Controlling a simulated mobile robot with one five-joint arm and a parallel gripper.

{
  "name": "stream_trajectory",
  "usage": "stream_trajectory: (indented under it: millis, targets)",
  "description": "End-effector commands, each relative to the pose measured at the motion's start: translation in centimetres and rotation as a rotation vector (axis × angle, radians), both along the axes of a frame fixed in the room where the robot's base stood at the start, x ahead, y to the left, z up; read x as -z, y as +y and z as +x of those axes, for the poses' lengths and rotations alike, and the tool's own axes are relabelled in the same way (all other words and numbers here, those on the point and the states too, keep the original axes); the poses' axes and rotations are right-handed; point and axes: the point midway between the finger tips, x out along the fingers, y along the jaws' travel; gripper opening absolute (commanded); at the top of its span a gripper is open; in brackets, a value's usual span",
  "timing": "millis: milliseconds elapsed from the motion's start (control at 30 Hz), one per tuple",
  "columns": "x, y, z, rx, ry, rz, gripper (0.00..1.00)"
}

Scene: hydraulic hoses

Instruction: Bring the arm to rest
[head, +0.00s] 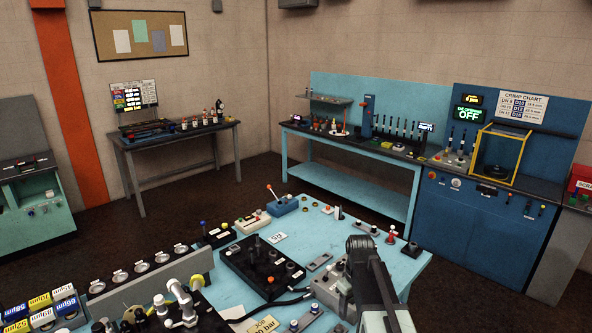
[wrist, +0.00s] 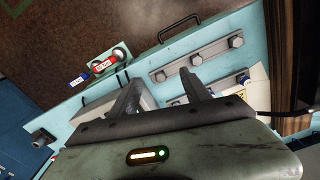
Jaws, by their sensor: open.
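My gripper (wrist: 162,84) shows in the wrist view with its two dark fingers spread apart and nothing between them. The fingers are above the edge of the light-blue bench (head: 222,292), near a grey strip with several bolt heads (wrist: 196,59). I cannot tell whether they touch anything. In the head view my arm rises at the lower right over the bench, and its fingers cannot be made out there.
A black fixture plate (head: 240,268), a blue block with a red lever (head: 284,206) and small fittings crowd the bench. A rack of labelled boxes (head: 40,305) is at lower left. A blue workbench (head: 345,185) stands behind. Dark floor lies between the benches.

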Motion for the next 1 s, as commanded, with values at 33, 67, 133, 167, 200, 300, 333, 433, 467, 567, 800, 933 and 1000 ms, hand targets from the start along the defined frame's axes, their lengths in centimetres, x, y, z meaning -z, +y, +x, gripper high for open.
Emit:
stream_trajectory:
  millis: [33,67,133,167,200,300,333,433,467,567,800,933,1000]
  targets:
    - [1.2,-0.1,0.0,0.002,0.000,0.000,0.55]
    - [1.6,-0.1,0.0,0.002,0.000,0.000,0.55]
    - [2.4,0.2,-0.1,-0.001,0.000,0.000,0.55]
    - [2.8,0.3,-0.2,-0.002,0.000,0.000,0.55]
    - [3.3,0.4,-0.4,-0.003,0.000,0.000,0.55]
    - [4.9,0.5,-1.2,-0.005,0.000,0.000,0.55]
    - [5.3,0.5,-1.4,-0.005,0.000,0.000,0.55]
    - [7.3,0.5,-2.8,0.010,0.000,0.000,0.55]
    - [8.0,0.5,-3.3,0.020,0.000,0.000,0.55]
    - [10.3,0.4,-5.4,0.079,0.000,0.000,0.55]
    - [12.6,0.3,-11.3,0.388,0.000,0.000,0.55]
    - [12.4,0.6,-11.3,0.508,-0.001,0.000,0.55]
    - [12.4,0.7,-11.3,0.529,-0.001,0.000,0.55]
